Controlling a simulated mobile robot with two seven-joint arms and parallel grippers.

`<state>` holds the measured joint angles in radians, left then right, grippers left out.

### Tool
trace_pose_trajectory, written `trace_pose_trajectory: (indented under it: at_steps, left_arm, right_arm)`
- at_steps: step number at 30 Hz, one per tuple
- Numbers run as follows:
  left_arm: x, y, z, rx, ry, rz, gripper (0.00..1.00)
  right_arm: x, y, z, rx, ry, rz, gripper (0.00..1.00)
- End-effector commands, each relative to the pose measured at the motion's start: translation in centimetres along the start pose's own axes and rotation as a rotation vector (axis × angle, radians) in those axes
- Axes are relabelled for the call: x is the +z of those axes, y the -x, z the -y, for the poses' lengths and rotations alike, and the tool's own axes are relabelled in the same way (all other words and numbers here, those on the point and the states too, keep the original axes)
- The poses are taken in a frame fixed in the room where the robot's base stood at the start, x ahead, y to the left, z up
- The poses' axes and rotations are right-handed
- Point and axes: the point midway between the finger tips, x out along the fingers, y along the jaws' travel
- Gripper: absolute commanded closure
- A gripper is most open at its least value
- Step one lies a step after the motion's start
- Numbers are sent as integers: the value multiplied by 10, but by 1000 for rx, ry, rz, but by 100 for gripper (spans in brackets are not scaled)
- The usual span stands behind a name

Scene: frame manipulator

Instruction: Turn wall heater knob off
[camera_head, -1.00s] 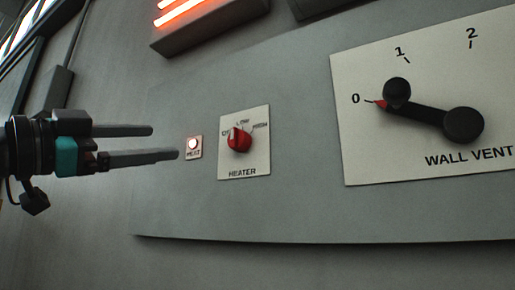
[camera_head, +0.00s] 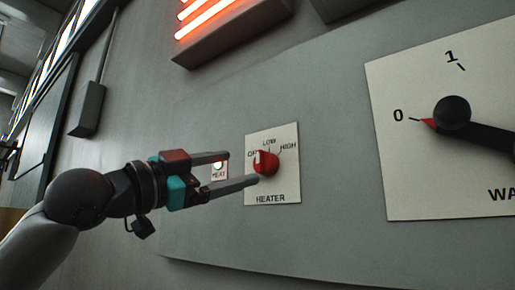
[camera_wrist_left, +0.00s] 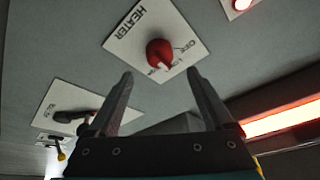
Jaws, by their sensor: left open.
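The red heater knob (camera_head: 266,163) sits on a white plate (camera_head: 284,186) marked OFF, LOW, HIGH and HEATER. My left gripper (camera_head: 243,168) is open and empty. Its fingers point at the knob from the left, with the lower fingertip close to the plate; contact is unclear. In the left wrist view the knob (camera_wrist_left: 160,52) shows upside down, just beyond and between the two fingertips (camera_wrist_left: 160,74). My right gripper is out of view.
A small lit button on a plate (camera_head: 219,171) lies partly behind the upper finger. A heater with glowing orange bars (camera_head: 205,20) juts out above.

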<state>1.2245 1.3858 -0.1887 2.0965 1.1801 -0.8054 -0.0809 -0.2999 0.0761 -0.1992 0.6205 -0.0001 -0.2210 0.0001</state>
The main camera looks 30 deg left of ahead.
Motion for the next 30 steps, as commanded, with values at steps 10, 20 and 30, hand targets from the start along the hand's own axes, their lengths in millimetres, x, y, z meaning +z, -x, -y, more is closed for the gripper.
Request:
trace_pose_trajectory:
  at_steps: [10,20,30]
  left_arm:
    - [-2,-52,1,1,1,-1,15]
    - [0,-68,0,0,-1,1,15]
    - [0,-67,0,0,-1,1,30]
  right_arm:
    - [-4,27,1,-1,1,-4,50]
    - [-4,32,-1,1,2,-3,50]
    - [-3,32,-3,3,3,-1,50]
